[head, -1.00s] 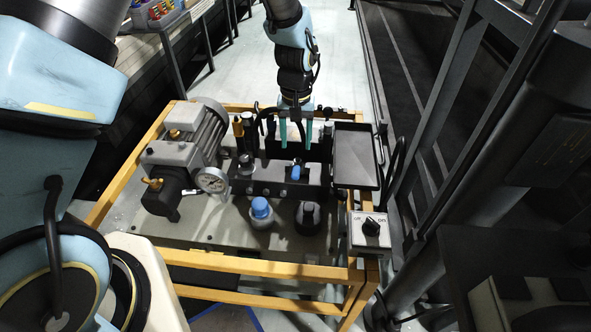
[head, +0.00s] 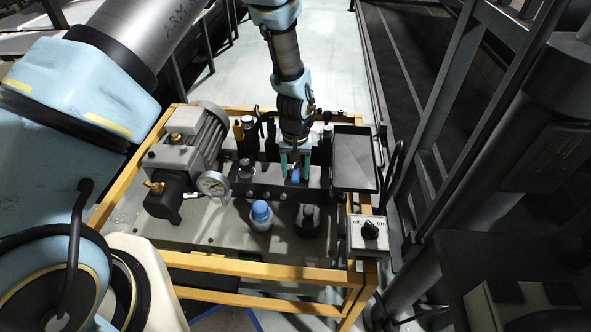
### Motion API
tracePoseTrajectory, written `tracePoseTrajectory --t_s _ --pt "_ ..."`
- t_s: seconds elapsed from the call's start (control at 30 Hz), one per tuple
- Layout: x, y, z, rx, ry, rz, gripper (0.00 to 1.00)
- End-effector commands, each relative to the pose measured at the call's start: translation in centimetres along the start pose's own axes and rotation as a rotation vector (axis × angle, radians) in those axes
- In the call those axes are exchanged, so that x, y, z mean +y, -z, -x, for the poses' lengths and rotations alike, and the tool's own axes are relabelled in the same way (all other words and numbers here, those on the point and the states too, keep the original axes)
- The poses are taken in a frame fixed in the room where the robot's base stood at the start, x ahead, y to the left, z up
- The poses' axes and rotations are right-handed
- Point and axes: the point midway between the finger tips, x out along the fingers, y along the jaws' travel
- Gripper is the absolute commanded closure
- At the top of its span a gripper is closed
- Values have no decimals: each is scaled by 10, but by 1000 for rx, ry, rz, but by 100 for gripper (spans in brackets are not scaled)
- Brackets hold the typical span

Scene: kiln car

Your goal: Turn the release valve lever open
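The release valve lever (head: 295,175) is a small blue handle on the dark manifold block (head: 265,190) at the middle of the cart. My gripper (head: 295,170) is right above and behind it, pointing down. Its two teal fingers are spread, one on each side in the picture, with the lever showing between their tips. I cannot tell whether either finger touches the lever. My gripper partly hides the back of the lever and the valve body.
A motor pump (head: 192,145) with a round gauge (head: 213,184) stands left. A blue-capped bottle (head: 261,216) and a dark knob-like part (head: 307,220) are in front. An empty grey tray (head: 356,160) and a switch box (head: 368,235) are right. Upright tools stand behind the block.

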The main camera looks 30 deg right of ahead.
Motion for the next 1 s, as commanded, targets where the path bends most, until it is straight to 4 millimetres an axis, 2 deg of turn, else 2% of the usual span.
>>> tracePoseTrajectory --t_s 0.07,0.53,1.0 --pt "0 0 0 0 0 0 47" --pt "0 0 0 -1 0 0 100" --pt "0 0 0 -1 0 0 100"
